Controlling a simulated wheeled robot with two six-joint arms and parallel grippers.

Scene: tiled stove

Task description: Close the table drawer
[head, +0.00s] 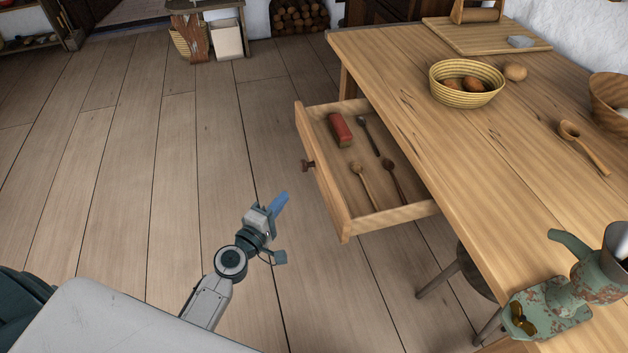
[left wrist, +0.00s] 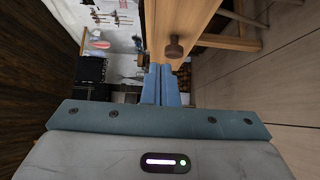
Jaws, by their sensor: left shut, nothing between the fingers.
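The wooden table drawer (head: 323,181) is pulled out from the left side of the table (head: 440,140) in the head view. It holds a red block-like item (head: 340,130) and several spoons or similar utensils. A round dark knob (head: 308,166) sits on its front, and it also shows in the left wrist view (left wrist: 173,48). My left gripper (head: 279,203) is shut and empty, with blue fingers. It is to the left of the drawer front, apart from it in the head view. In the left wrist view the fingers (left wrist: 161,84) point ahead, just below the knob in the picture. My right gripper is not in view.
A stool (head: 466,270) is partly under the table, near the drawer. The plank floor left of the drawer is clear.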

